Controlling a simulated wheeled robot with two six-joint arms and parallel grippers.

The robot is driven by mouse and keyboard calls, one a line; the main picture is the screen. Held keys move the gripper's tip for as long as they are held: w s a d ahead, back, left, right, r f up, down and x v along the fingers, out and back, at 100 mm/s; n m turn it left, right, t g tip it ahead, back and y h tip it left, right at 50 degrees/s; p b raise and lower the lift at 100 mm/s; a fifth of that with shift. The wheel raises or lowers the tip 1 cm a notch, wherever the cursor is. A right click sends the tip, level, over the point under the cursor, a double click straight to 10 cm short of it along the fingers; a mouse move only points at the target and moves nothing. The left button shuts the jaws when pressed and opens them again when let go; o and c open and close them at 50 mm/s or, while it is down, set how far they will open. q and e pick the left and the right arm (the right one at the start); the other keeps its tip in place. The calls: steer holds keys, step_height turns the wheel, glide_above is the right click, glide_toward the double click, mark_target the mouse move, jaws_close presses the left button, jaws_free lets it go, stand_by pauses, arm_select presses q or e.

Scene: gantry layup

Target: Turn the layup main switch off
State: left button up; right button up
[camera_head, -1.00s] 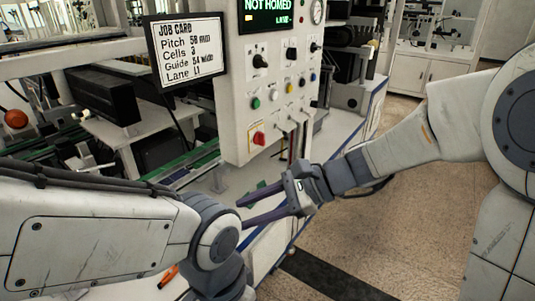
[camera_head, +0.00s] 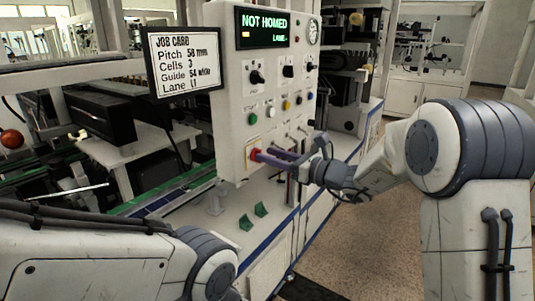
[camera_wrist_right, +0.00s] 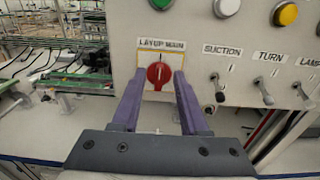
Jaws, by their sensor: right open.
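The layup main switch (camera_wrist_right: 158,75) is a red rotary knob on a yellow-edged white plate, under a "LAYUP MAIN" label, in the right wrist view. In the head view the switch (camera_head: 255,154) sits low on the left of the white panel. My right gripper (camera_wrist_right: 160,80) is open, its two purple fingers on either side of the red knob. I cannot tell whether they touch it. In the head view my right gripper (camera_head: 265,156) reaches the switch from the right. My left arm shows at the lower left, but its gripper is not in view.
Beside the switch are the suction toggle (camera_wrist_right: 218,90), the turn toggle (camera_wrist_right: 264,92) and a lamp toggle. Coloured buttons and black knobs sit above. The display (camera_head: 263,27) reads "NOT HOMED". A job card (camera_head: 184,60) hangs at the left. Green pieces (camera_head: 261,209) lie on the bench below.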

steer(key=shift+w+a, duration=0.4)
steer(key=shift+a, duration=0.2)
jaws_close()
steer(key=shift+f, duration=0.1)
